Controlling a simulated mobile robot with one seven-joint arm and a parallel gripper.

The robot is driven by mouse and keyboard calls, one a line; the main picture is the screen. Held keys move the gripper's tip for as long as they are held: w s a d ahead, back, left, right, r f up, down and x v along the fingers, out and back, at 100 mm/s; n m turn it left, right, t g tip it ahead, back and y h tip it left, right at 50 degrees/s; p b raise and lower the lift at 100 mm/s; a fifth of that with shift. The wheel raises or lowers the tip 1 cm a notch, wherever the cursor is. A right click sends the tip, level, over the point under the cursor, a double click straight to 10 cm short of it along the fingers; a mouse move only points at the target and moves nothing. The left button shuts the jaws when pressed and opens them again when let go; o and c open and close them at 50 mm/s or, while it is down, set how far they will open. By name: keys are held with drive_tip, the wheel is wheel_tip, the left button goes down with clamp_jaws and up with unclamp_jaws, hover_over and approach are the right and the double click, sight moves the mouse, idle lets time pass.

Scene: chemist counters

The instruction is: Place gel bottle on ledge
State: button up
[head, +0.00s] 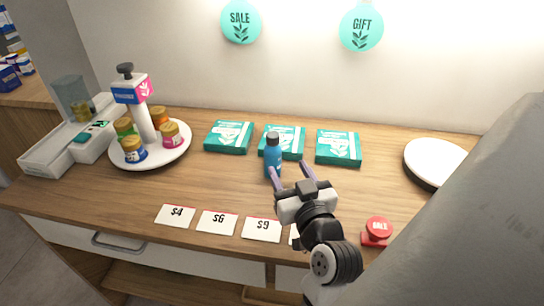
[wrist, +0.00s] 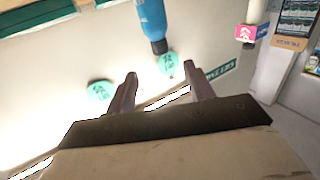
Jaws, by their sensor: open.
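The gel bottle appears to be the blue bottle with a dark cap (head: 273,158), upright on the wooden counter (head: 370,195). It also shows upside down at the top of the wrist view (wrist: 152,18). My gripper (head: 290,172) is open and empty, its two fingers pointing toward the bottle. In the wrist view my gripper (wrist: 160,75) has the bottle ahead of its fingertips, not between them. In the head view the left fingertip overlaps the bottle's lower part; contact cannot be told. No separate ledge can be identified with certainty.
Several teal boxes (head: 338,148) lie behind the bottle. A round white stand (head: 178,157) with jars is left, beside a white tray (head: 48,158). Price cards (head: 217,222) line the front edge. A red SALE block (head: 377,230) and white round plate (head: 437,160) are right.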

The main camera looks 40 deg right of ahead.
sight(275, 140)
drive_tip(key=p+x, duration=0.2)
drive_tip(key=x, duration=0.5)
drive_tip(key=shift+w+r, duration=0.1)
drive_tip(key=shift+w, duration=0.3)
drive_tip(key=p+x, duration=0.1)
drive_tip(key=x, duration=0.1)
drive_tip(key=p+x, duration=0.1)
drive_tip(key=x, duration=0.1)
drive_tip(key=shift+w+d+r, duration=0.1)
drive_tip(key=shift+d+r, duration=0.15)
drive_tip(key=shift+w+d+f+p, duration=0.15)
drive_tip(key=shift+w+p, duration=0.15)
drive_tip(key=shift+w, duration=0.1)
clamp_jaws()
